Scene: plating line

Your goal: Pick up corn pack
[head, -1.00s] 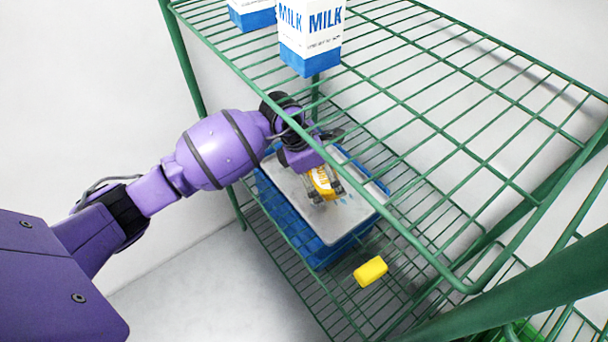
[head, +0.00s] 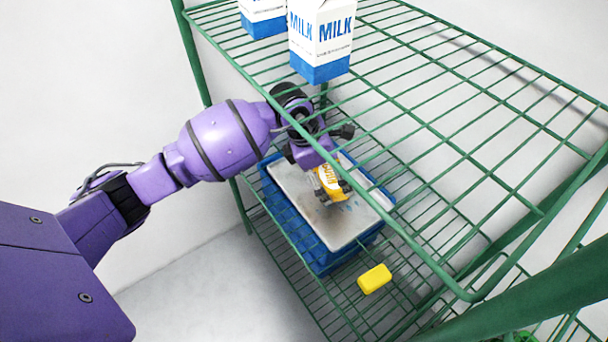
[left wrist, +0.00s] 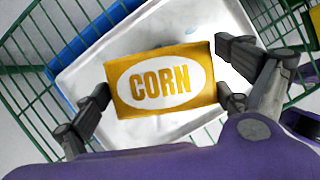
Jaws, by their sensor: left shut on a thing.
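The corn pack (left wrist: 160,82) is a yellow-orange pack with a white oval label reading CORN. It lies between the fingers of my left gripper (left wrist: 168,98) in the left wrist view, and the gripper is shut on it. In the head view the corn pack (head: 328,182) shows partly behind the upper shelf's wires, with my left gripper (head: 330,192) around it. It is over a pale tray (head: 290,182) set in a blue crate (head: 300,240). Whether it touches the tray is hard to tell. My right gripper is not in view.
A green wire rack's upper shelf (head: 455,150) is above the tray, close over my left wrist. Two milk cartons stand on it, the nearer one (head: 320,45) near its left edge. A yellow block (head: 374,279) lies on the lower shelf right of the crate.

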